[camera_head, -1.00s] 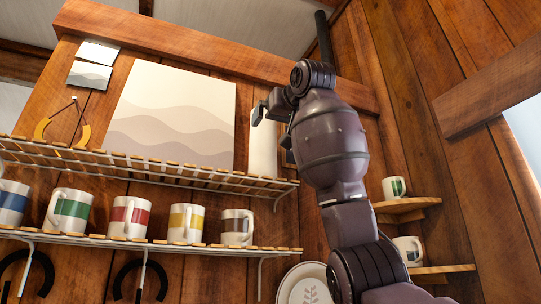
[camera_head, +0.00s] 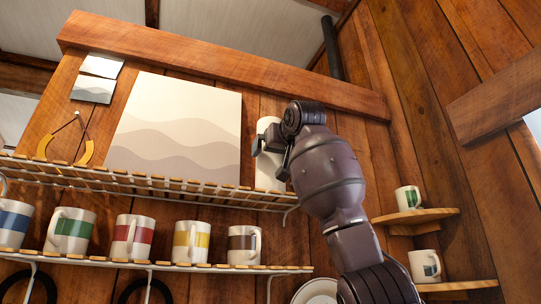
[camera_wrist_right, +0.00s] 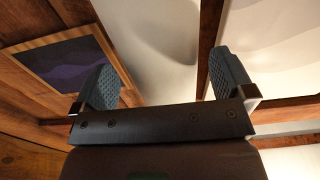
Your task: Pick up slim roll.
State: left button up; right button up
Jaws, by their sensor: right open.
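The slim roll (camera_head: 269,178) is a plain white upright cylinder at the right end of the upper slatted shelf in the head view. My right gripper (camera_head: 269,146) is in front of its upper part, and it hides some of the roll. In the right wrist view my gripper's two fingers (camera_wrist_right: 166,88) are wide apart. A pale surface, likely the roll (camera_wrist_right: 150,45), fills the space between and beyond them; I cannot tell whether a finger touches it. My left gripper is not in view.
The upper shelf (camera_head: 150,182) runs along the wall, with a large wave picture (camera_head: 175,125) behind it. Several striped mugs (camera_head: 134,235) stand on the shelf below. Corner shelves (camera_head: 415,216) with mugs are at the right. A dark framed picture (camera_wrist_right: 65,62) shows in the wrist view.

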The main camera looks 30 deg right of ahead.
jog(key=p+x, duration=0.1)
jog(key=x, duration=0.2)
jog(key=shift+w+f, duration=0.1)
jog(key=shift+w, duration=0.3)
jog(key=shift+s, duration=0.1)
jog(key=c, duration=0.9)
jog(key=shift+o, duration=0.2)
